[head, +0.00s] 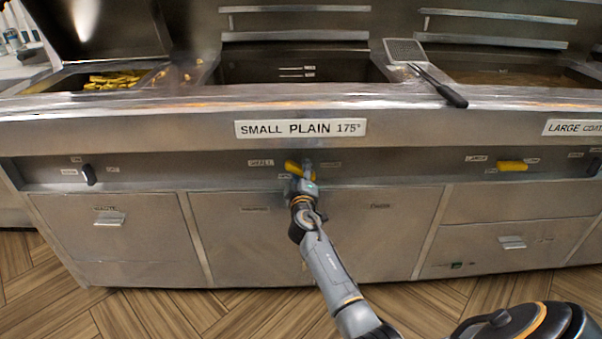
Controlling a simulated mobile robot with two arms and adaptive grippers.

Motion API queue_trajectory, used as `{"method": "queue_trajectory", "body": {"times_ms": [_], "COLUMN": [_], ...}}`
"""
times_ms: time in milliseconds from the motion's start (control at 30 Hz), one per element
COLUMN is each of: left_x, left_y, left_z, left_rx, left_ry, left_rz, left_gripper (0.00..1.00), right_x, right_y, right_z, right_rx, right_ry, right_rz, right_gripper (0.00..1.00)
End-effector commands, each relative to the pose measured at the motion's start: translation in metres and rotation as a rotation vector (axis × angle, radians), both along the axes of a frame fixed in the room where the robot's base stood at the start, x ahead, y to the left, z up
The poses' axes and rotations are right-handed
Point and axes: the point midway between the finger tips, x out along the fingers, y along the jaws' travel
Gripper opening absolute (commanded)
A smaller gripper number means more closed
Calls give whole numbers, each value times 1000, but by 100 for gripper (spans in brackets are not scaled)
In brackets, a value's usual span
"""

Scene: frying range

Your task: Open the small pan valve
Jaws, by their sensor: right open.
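The small pan valve has a yellow handle (292,169) on the range front, under the sign "SMALL PLAIN 175°" (300,128). The handle lies roughly level, pointing left, and its right end is partly hidden. My right gripper (307,170) is at the right end of the handle, and its arm reaches up from the lower right. The gripper is open; whether it touches the handle is too small to tell. My left gripper is not in view.
Another yellow handle (512,166) is on the right panel. A black switch (89,175) is at the left. A black-handled utensil (438,85) lies over the counter edge. Yellow chips (113,80) lie in the left bay. The wooden floor (150,312) in front is clear.

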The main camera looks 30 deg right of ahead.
Motion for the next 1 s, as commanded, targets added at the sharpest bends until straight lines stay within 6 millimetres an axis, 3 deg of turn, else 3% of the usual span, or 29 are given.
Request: {"method": "queue_trajectory", "body": {"times_ms": [33, 200, 267, 567, 833, 1000], "left_x": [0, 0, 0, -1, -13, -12], "left_y": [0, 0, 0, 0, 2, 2], "left_z": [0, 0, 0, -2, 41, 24], "left_rx": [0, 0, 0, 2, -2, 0], "left_ry": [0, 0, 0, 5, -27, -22], "left_rz": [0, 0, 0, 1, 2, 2], "left_gripper": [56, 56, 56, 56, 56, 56], "right_x": [0, 0, 0, 0, 0, 0], "right_y": [0, 0, 0, 0, 0, 1], "right_z": [0, 0, 0, -1, -4, -5], "right_rx": [0, -1, -1, 14, 108, 213], "right_ry": [0, 1, 1, -9, -66, -131], "right_rz": [0, 0, 0, 0, 0, 0], "right_gripper": [43, 9, 0, 0, 0, 0]}}
